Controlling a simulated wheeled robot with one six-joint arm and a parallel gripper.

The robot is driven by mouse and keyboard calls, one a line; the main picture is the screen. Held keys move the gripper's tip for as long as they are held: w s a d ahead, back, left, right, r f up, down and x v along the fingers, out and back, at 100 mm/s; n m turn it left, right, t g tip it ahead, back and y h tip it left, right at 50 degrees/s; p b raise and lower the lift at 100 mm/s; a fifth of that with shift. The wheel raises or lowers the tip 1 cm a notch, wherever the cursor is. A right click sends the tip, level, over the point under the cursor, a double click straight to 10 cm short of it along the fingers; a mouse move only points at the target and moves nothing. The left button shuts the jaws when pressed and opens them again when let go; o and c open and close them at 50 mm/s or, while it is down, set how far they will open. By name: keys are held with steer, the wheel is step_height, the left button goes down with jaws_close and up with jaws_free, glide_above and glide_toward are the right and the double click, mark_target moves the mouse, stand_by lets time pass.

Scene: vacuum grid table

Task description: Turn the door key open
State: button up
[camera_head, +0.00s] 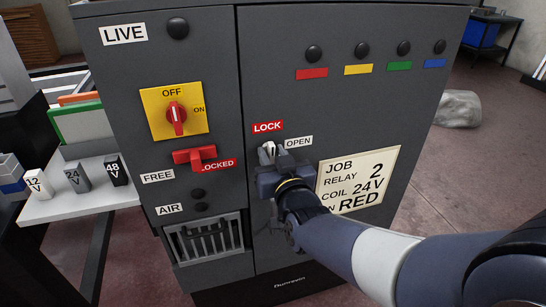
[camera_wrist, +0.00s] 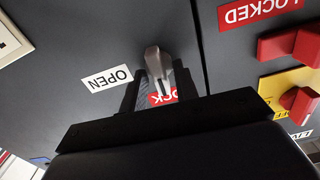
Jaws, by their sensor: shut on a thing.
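The door key (camera_head: 269,148) is a small grey handle on the dark cabinet door, just below the red LOCK label (camera_head: 267,127) and left of the white OPEN label (camera_head: 299,142). My gripper (camera_head: 268,157) is at the key and hides part of it. In the wrist view, which is upside down, the dark fingers (camera_wrist: 159,72) are shut on the key (camera_wrist: 154,56), one on each side. The key's length runs towards the LOCK label (camera_wrist: 163,97), which is partly covered. The OPEN label (camera_wrist: 107,78) lies to one side.
Left of the door are a red OFF/ON switch (camera_head: 176,117), a red FREE/LOCKED handle (camera_head: 194,156) and a vent grille (camera_head: 207,240). A job card (camera_head: 357,181) is right of my gripper. A side shelf (camera_head: 75,205) holds 12, 24 and 48 V blocks.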

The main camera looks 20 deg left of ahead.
steer(key=m+b, duration=0.1)
steer(key=b, duration=0.1)
steer(key=m+b, duration=0.2)
steer(key=shift+f+m+b, duration=0.3)
steer(key=shift+b, duration=0.05)
steer(key=m+b, duration=0.5)
steer(key=b, duration=0.1)
steer(key=shift+d, duration=0.15)
steer(key=shift+w+m+b, duration=0.1)
steer(key=shift+m+b, duration=2.8)
steer(key=shift+m, duration=1.5)
steer(key=o, duration=0.6)
